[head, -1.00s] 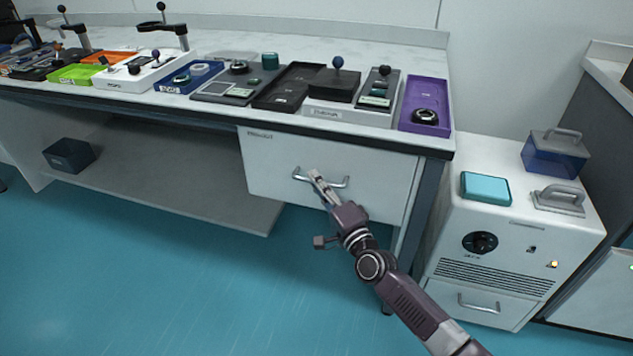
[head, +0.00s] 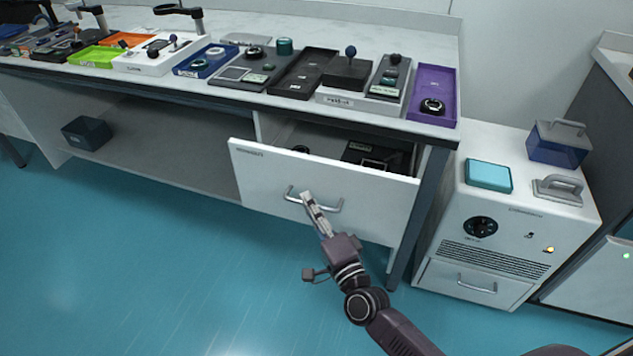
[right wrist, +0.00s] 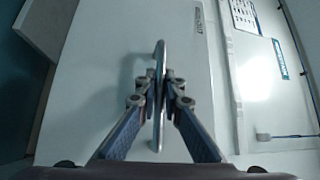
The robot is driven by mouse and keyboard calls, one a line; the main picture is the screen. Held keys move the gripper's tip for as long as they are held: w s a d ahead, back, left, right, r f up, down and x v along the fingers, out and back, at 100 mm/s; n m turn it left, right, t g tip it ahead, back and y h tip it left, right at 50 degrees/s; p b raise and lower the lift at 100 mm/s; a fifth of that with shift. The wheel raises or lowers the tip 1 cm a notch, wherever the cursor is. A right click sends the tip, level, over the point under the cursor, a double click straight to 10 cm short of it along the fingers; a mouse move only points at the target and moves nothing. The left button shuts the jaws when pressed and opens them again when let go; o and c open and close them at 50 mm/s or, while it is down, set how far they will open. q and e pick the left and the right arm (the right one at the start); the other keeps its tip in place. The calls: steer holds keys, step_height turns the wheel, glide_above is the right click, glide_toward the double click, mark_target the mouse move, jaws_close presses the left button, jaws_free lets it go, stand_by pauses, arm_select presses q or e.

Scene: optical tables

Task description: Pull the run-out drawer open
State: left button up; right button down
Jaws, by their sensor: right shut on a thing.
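The run-out drawer (head: 265,180) under the bench stands partly open, its white front pulled out from the frame. Several dark items (head: 365,155) show inside it. My right gripper (head: 308,200) is shut on the drawer's metal bar handle (head: 330,207). In the right wrist view the two fingers (right wrist: 160,90) close on the handle (right wrist: 159,55) from both sides, with the drawer front (right wrist: 100,75) behind. My left gripper is out of view.
The bench top holds several trays, including a purple one (head: 444,84). A white cabinet unit (head: 520,225) stands to the right, close to the bench leg (head: 418,210). A dark box (head: 86,133) sits on the low shelf. The blue floor (head: 170,280) in front is clear.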

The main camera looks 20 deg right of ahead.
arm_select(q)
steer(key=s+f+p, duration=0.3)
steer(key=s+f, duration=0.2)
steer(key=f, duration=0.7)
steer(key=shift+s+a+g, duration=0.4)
arm_select(e)
steer(key=s+a, duration=0.7)
steer(key=s, duration=0.3)
steer(key=s+a, duration=0.7)
steer(key=s, duration=0.3)
steer(key=shift+s, duration=0.3)
steer(key=shift+d, duration=0.1)
steer(key=c, duration=2.1)
jaws_free()
steer(key=v, duration=1.2)
